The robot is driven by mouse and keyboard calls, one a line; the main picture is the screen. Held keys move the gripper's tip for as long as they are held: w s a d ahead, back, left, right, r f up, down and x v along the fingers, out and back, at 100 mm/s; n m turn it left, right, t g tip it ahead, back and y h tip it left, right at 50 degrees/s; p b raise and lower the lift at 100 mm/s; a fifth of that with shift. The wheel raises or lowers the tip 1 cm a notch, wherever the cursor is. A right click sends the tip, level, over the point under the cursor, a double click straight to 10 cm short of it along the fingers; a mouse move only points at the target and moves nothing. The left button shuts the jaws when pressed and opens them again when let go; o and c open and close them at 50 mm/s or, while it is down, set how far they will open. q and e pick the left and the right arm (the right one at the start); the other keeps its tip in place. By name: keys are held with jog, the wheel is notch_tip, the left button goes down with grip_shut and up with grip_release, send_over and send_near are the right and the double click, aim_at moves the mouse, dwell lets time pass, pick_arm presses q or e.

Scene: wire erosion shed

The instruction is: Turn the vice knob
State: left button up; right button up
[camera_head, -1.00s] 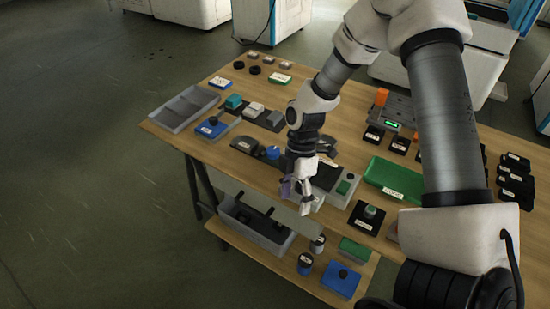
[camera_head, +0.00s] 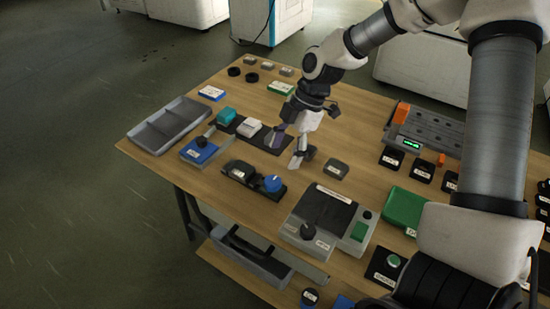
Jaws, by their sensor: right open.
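A black device (camera_head: 240,172) with a round blue knob (camera_head: 272,183) on its right end lies near the table's front edge; it looks like the vice, but its label is too small to read. My right gripper (camera_head: 287,150) is open and empty, its fingers pointing down. In the picture it is above and slightly right of the blue knob, apart from it. Nothing hides the knob. My left gripper is not in view.
A green case (camera_head: 404,207) lies farther right.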

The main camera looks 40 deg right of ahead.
aim_at(273, 181)
jog(key=x, duration=0.4)
jog(key=b+x, duration=0.1)
jog(key=x, duration=0.2)
jog(key=shift+s+a, duration=0.2)
jog(key=shift+s, duration=0.1)
jog(key=shift+w+f, duration=0.1)
jog(key=shift+f, duration=0.15)
jog(key=shift+a+r, duration=0.15)
jog(key=shift+s, duration=0.2)
jog(key=shift+c, duration=0.9)
jog(key=c, duration=1)
